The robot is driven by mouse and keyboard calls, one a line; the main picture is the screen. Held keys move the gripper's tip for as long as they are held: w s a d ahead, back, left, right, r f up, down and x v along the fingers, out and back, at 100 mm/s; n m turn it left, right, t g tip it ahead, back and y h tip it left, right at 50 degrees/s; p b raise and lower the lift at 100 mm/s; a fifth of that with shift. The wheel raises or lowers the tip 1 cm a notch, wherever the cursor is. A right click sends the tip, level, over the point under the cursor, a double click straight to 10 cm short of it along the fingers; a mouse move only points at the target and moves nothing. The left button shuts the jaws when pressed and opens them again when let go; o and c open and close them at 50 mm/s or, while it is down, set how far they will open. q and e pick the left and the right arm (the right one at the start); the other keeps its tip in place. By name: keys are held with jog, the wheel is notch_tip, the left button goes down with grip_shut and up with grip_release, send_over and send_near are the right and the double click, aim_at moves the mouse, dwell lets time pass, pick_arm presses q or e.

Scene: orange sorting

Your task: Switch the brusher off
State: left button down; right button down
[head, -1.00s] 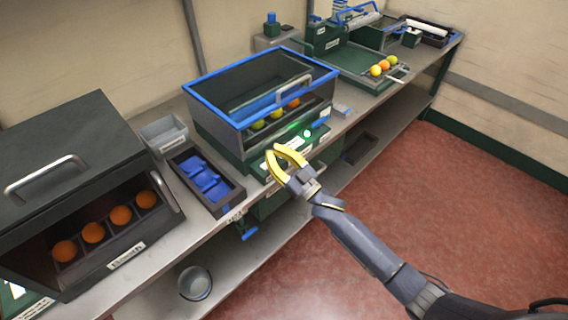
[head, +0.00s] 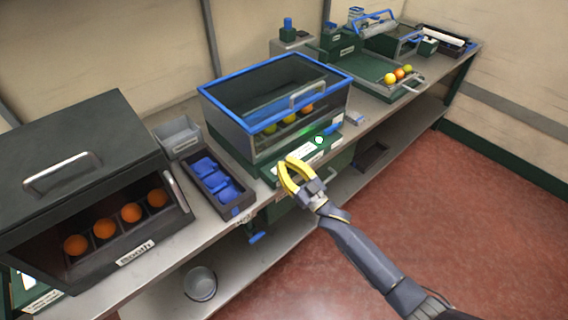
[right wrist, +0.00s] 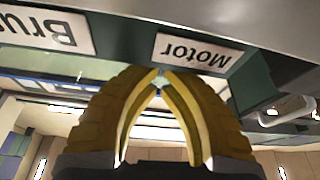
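The brusher (head: 262,150) stands mid-bench in the head view, with a blue-rimmed clear cover and a green base. Yellow-green and orange fruit show inside it. Its front panel has white labels, a lit green round light (head: 318,139) and a blue part (head: 332,128). My right gripper (head: 286,162) is at the panel's front edge, its yellow fingers empty with tips together. In the right wrist view, the fingertips (right wrist: 160,76) are just below an upside-down "Motor" label (right wrist: 192,54); a label beginning "Bru" (right wrist: 45,30) is to the left. Contact cannot be told. My left gripper is not in view.
A dark booth (head: 85,185) with several oranges stands at the left. A tray of blue pieces (head: 214,186) and a grey bin (head: 178,138) lie between it and the brusher. A green tray (head: 372,74) with fruit is at the back right. The red floor is clear.

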jog(key=m, duration=0.1)
jog(key=m+h, duration=0.1)
jog(key=f+m+t, duration=0.1)
jog(key=shift+w+d+m, duration=0.1)
jog(key=shift+d+m, duration=0.15)
jog(key=shift+m, duration=0.15)
jog(key=shift+f, duration=0.1)
jog(key=r, duration=0.4)
jog(key=shift+w+d+r, duration=0.2)
jog(key=shift+w+r, duration=0.05)
jog(key=v, duration=1)
jog(key=shift+r, duration=0.25)
